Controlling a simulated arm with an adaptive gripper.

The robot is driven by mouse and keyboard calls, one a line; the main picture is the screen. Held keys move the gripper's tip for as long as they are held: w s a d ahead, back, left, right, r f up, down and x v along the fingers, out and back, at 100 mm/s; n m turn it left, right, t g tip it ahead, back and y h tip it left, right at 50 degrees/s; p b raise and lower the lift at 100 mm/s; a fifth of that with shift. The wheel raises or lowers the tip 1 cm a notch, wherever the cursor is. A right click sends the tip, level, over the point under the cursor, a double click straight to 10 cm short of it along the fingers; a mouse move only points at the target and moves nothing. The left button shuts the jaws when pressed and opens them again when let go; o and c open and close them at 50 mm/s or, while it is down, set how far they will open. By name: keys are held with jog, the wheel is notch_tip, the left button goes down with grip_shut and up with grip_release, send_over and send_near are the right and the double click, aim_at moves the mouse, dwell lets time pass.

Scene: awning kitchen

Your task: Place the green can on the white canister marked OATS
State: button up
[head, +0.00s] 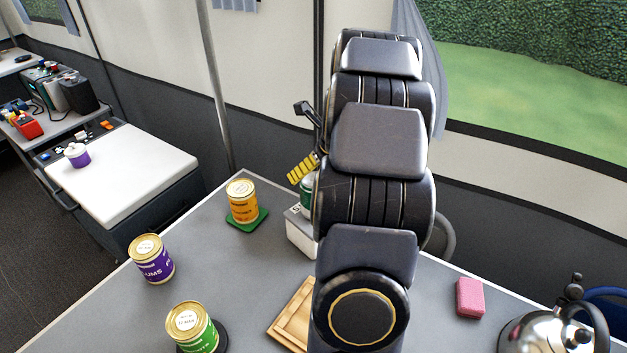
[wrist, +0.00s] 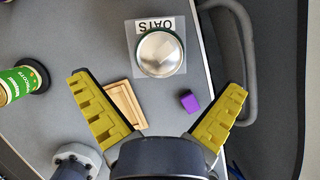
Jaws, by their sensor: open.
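The white canister (head: 299,235) stands on the grey table, partly hidden behind my arm in the head view. In the wrist view its top (wrist: 133,67) shows below a can and the label OATS is readable. A green can (head: 306,197) stands upright on the canister, mostly hidden by my arm; its silver lid (wrist: 160,52) shows from above in the wrist view. Another green can (head: 193,326) stands at the table's front left on a black coaster. My gripper (wrist: 158,82) is open and empty, its yellow fingers spread apart from the can on the canister.
An orange can (head: 242,202) stands on a green coaster (head: 248,222), left of the canister. A purple can (head: 151,260) is further left. A wooden tray (head: 291,315), a pink block (head: 469,297) and a kettle (head: 550,335) are nearer. A purple block (wrist: 189,101) shows in the wrist view.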

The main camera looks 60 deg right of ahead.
jog(key=v, duration=0.6)
jog(key=w+a+r+n+g+y, duration=0.1)
jog(key=a+n, duration=0.7)
jog(key=a, duration=0.3)
jog(key=w+a+r+n+g+y, duration=0.1)
jog(key=w+a+r+n+y, duration=0.1)
jog(key=a+n, duration=0.85)
jog(key=s+a+n+g+h, duration=0.1)
jog(key=s+a+n+g, duration=0.3)
jog(key=s+a+n, duration=1.2)
jog(key=n, duration=0.6)
jog(key=shift+a+f, duration=0.25)
jog(key=shift+f, duration=0.15)
